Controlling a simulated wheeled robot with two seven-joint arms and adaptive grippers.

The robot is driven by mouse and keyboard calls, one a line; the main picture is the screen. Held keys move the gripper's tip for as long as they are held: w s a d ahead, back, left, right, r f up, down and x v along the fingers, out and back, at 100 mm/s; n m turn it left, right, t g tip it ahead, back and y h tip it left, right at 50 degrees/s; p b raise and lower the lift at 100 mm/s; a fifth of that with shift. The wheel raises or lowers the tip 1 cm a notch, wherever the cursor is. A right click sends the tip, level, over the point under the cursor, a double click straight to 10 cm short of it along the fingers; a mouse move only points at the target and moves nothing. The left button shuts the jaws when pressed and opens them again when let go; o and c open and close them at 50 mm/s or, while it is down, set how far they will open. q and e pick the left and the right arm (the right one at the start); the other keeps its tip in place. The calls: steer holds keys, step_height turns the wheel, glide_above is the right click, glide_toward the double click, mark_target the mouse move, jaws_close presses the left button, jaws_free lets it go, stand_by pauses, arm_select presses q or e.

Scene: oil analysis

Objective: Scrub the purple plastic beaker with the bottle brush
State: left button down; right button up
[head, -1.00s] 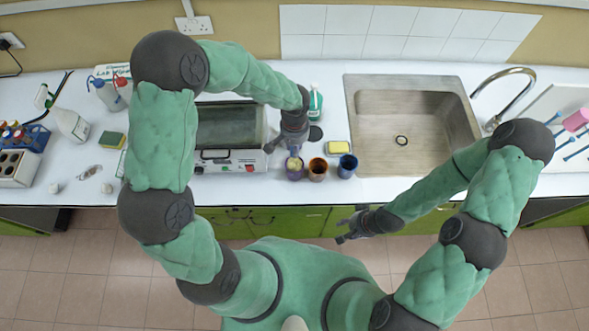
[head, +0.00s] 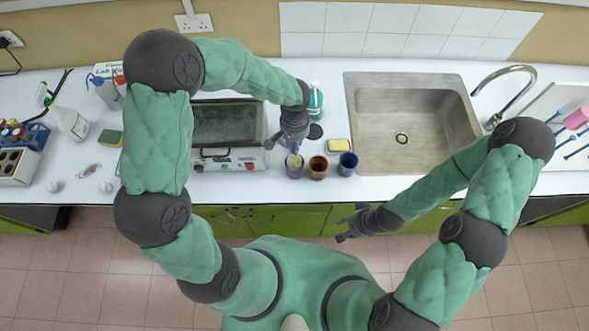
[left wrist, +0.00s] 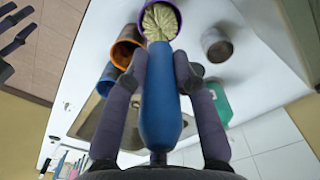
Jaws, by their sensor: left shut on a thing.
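The purple beaker (head: 294,172) stands on the white counter at the left end of a row of three beakers. My left gripper (head: 289,146) is above it, shut on the blue handle of the bottle brush (left wrist: 161,100). In the left wrist view the pale bristle head is within the mouth of the purple beaker (left wrist: 141,14), whose rim partly shows around it. Whether the bristles touch the wall or bottom is hidden. My right gripper (head: 343,228) is open and empty in front of the counter.
A brown-orange beaker (head: 317,172) and a blue beaker (head: 347,168) stand close to the right. A lab bath (head: 232,163) is left, the sink (head: 402,165) right.

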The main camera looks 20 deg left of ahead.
arm_select(q)
steer(key=shift+f+b, duration=0.5)
steer(key=shift+f, duration=0.3)
steer(key=shift+r, duration=0.1)
steer(key=shift+r+p, duration=1.05)
steer(key=shift+r, duration=0.65)
steer(key=shift+f, duration=0.1)
step_height(320, 180, down, 4)
steer(key=b, duration=0.3)
steer(key=shift+r, duration=0.45)
